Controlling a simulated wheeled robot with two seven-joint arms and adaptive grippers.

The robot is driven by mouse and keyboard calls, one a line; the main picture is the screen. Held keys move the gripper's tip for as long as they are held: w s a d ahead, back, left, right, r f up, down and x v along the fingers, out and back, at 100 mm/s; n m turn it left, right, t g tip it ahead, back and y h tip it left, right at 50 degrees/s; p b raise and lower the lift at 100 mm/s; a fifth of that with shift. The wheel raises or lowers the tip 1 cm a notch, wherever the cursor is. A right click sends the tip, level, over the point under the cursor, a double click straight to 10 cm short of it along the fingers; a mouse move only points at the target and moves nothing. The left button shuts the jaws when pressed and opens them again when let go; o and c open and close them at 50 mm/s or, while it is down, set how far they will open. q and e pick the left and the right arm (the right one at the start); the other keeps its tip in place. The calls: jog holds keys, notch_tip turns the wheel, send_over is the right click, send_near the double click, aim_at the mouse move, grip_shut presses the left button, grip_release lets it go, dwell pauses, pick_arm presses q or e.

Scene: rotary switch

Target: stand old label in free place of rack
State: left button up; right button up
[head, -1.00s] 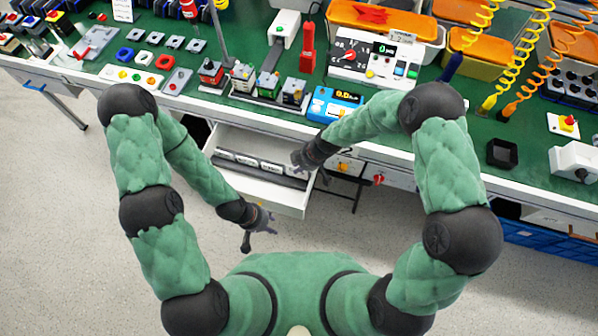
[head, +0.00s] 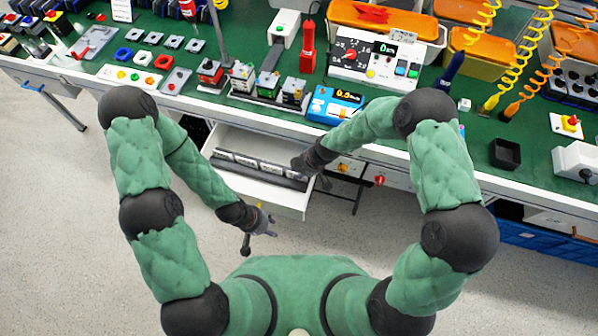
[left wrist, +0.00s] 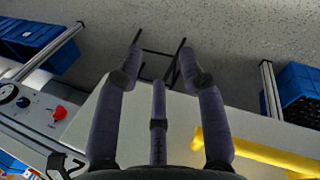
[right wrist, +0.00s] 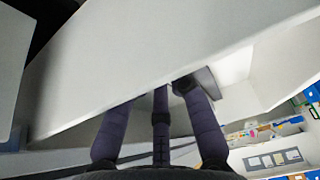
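In the head view a dark rack (head: 240,164) lies in an open white drawer (head: 283,203), with several white labels (head: 270,167) standing in a row. Which of them is the old label, and which place is free, I cannot tell. My right gripper (head: 300,165) is at the right end of the rack, inside the drawer area. In the right wrist view its fingertips are partly hidden by a white panel, so its grasp is unclear. My left gripper (head: 268,231) is in front of the drawer; in the left wrist view (left wrist: 160,48) its fingers are spread and empty.
The rotary switch box (head: 352,53) stands on the green bench (head: 420,115) behind the drawer. A blue meter (head: 335,104) sits near the bench's front edge. A black tray (head: 505,153) is at the right. Open floor lies left of the drawer.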

jog(key=shift+r, duration=0.1)
jog(key=shift+r+p, duration=0.3)
jog(key=p+v, duration=0.3)
jog(key=v, duration=0.8)
jog(key=s+d+f+m, duration=0.2)
jog(key=s+f+m, duration=0.3)
jog(key=s+m, duration=0.3)
jog(key=s+d+f+m+g, duration=0.1)
jog(key=s+d+f+m, duration=0.2)
jog(key=s+f+m, duration=0.3)
jog(key=s+m, duration=0.2)
jog(key=s, duration=0.1)
jog(key=shift+f+m, duration=0.25)
jog(key=shift+m, duration=0.15)
